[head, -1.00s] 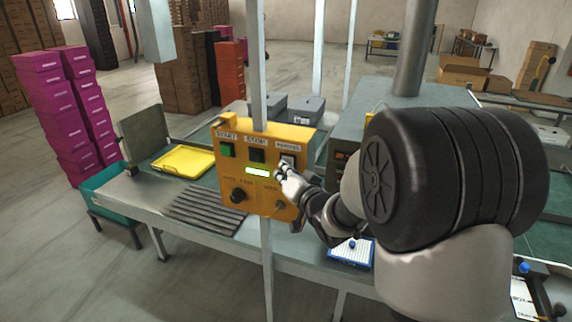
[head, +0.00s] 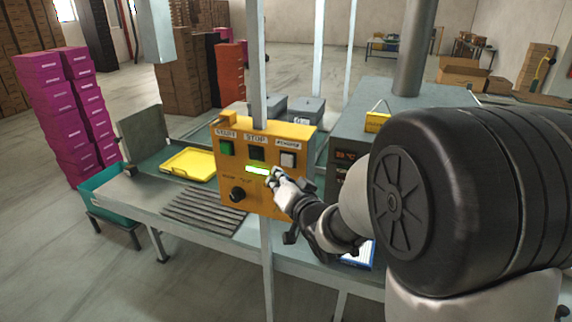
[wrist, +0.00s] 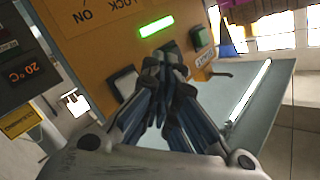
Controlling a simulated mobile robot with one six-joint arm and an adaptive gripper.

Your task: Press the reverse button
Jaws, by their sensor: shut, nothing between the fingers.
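The orange control box (head: 262,200) stands on a post at the front of the line. The reverse button (head: 288,160) is pale and square, at the upper right of its face under its label. The dark stop button (head: 257,154) and green start button (head: 227,148) are to its left. My gripper (head: 272,175) is shut and empty, in front of the box below the reverse button, beside the lit green display (head: 257,170). In the wrist view, my gripper (wrist: 165,62) covers part of the box face; the reverse button (wrist: 123,82) shows left of the fingers. Contact cannot be told.
A yellow tray (head: 188,164) lies on the table left of the box. A grey machine (head: 350,125) with a red readout stands behind on the right. Dark slats (head: 205,212) lie in front of the box. Magenta boxes (head: 65,110) are stacked at the left.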

